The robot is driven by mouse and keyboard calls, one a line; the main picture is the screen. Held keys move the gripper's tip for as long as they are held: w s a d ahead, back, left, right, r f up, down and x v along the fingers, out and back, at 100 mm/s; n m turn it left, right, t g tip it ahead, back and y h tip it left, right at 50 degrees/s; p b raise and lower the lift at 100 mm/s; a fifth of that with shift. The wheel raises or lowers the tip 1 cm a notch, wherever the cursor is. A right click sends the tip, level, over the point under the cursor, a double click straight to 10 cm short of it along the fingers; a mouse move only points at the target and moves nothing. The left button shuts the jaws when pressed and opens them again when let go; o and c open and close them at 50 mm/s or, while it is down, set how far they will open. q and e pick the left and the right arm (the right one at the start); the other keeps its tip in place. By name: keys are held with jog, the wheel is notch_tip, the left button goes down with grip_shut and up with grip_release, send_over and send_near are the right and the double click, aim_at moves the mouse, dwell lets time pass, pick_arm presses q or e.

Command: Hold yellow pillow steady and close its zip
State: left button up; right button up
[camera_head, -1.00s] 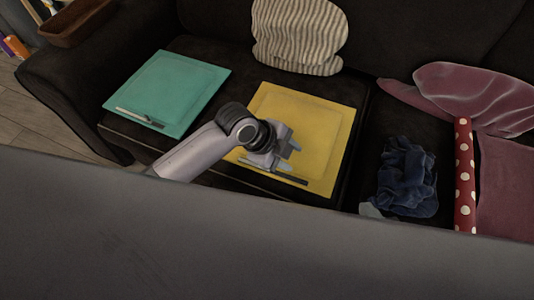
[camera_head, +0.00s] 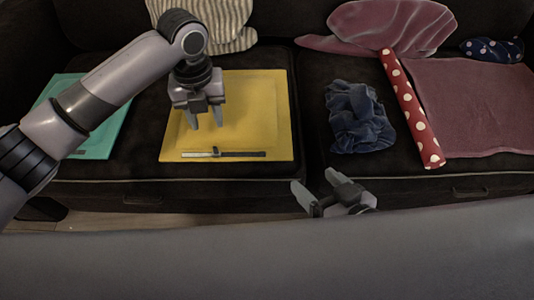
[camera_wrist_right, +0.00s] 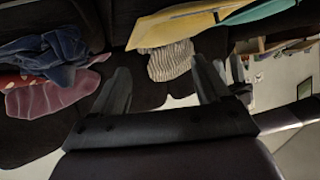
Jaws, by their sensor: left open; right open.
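The yellow pillow (camera_head: 255,110) lies flat on the dark sofa in the head view. Its zip (camera_head: 240,155) runs along the near edge, with a dark slider left of the strip's middle. My left gripper (camera_head: 205,122) is open above the left half of the pillow, fingers pointing down; I cannot tell whether they touch it. My right gripper (camera_head: 315,188) is open and empty in front of the sofa, right of and nearer than the pillow. In the right wrist view, the yellow pillow (camera_wrist_right: 175,25) shows beyond the open right fingers (camera_wrist_right: 160,88).
A teal pillow (camera_head: 100,140) lies to the left, partly behind my left arm. A striped cushion (camera_head: 215,22) stands behind. To the right are a crumpled blue cloth (camera_head: 357,118), a red dotted roll (camera_head: 410,108) and a pink blanket (camera_head: 475,105). The sofa's front edge (camera_head: 240,184) is clear.

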jog(key=w+a+r+m+t+y, duration=0.2)
jog(key=w+a+r+m+y, duration=0.15)
jog(key=a+r+y, duration=0.4)
jog(key=m+h, duration=0.8)
jog(key=m, duration=0.5)
send_near(267, 146)
jog(key=w, duration=0.1)
jog(key=shift+a+x, duration=0.2)
jog(key=shift+x, duration=3.5)
jog(key=shift+s, duration=0.15)
jog(key=shift+f, duration=0.1)
jog(key=c, duration=1)
pick_arm(q)
jog(key=shift+c, duration=0.7)
pick_arm(e)
jog(key=shift+c, duration=0.3)
